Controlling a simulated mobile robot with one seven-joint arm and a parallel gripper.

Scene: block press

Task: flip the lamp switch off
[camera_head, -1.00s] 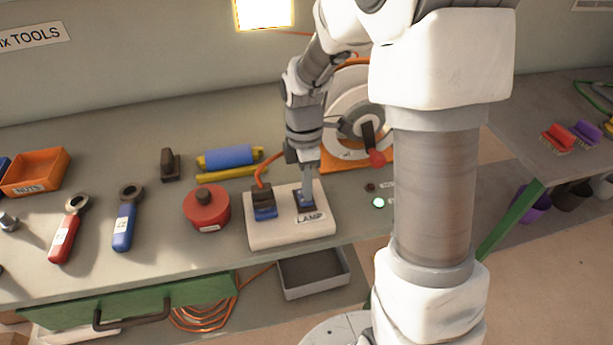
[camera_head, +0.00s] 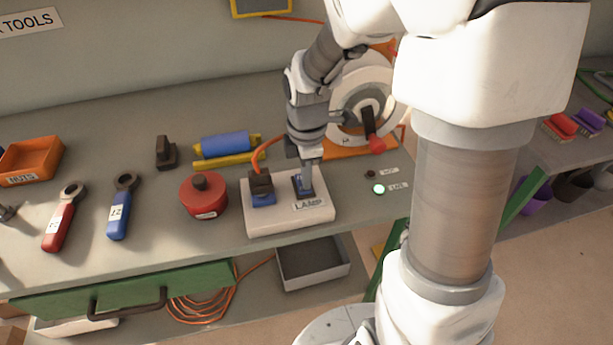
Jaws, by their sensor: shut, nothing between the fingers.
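The lamp switch (camera_head: 297,186) is a dark blue rocker on the right half of a white switch box (camera_head: 262,226), above the label LAMP. My gripper (camera_head: 306,190) is shut and empty, pointing down with its tips at the rocker. It appears to touch the switch, and it partly hides it. The lamp (camera_head: 262,7) at the top edge has a yellow frame and now looks dark, not glowing.
A red round tin (camera_head: 204,200) stands left of the box. A press (camera_head: 362,110) with a red-knobbed lever stands behind right. A lit green indicator (camera_head: 379,189) is to the right. Wrenches (camera_head: 121,215) and an orange nuts tray (camera_head: 50,160) lie further left.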

